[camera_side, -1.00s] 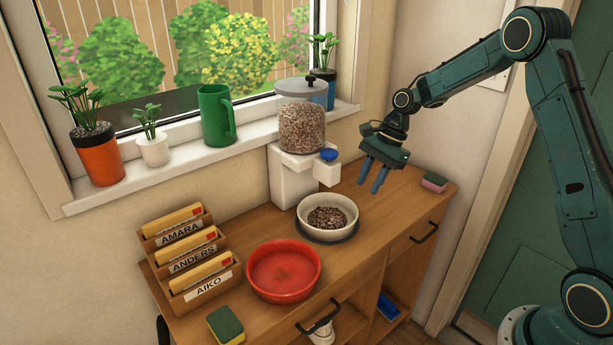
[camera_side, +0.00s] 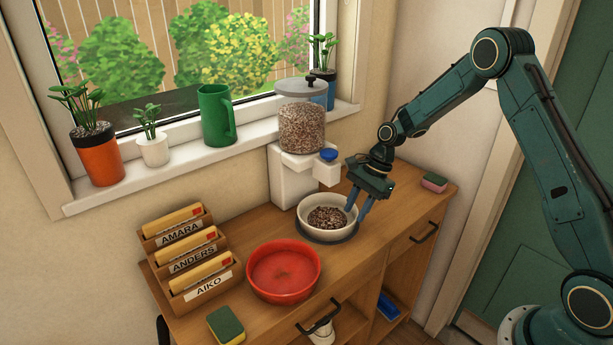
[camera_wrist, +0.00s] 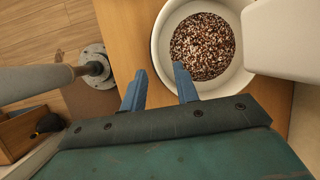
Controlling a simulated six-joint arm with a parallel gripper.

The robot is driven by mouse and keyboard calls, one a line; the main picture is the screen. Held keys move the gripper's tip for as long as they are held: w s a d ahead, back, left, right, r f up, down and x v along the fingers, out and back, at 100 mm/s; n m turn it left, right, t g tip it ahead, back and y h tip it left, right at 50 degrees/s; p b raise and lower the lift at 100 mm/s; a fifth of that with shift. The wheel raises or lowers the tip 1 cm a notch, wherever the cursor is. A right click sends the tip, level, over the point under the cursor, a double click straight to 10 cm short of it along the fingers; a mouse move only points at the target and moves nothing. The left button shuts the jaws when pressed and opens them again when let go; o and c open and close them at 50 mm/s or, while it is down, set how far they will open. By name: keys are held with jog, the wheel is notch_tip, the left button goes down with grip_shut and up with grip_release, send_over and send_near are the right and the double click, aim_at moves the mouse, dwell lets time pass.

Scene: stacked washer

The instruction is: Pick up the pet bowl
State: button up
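Whether either finger touches the rim cannot be told.
The dispenser (camera_side: 293,180) stands close behind the white bowl; its white spout also shows in the wrist view (camera_wrist: 285,40). Letter trays (camera_side: 190,262) stand at left, with a sponge (camera_side: 226,325) in front. Another sponge (camera_side: 434,182) lies at the back right. The counter right of the bowl is clear.

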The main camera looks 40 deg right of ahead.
aim_at(350, 223)
jog(key=shift+x, duration=2.05)
jog(key=shift+d, duration=0.1)
jog(key=shift+c, duration=0.2)
jog(key=shift+r, duration=0.1)
grip_shut()
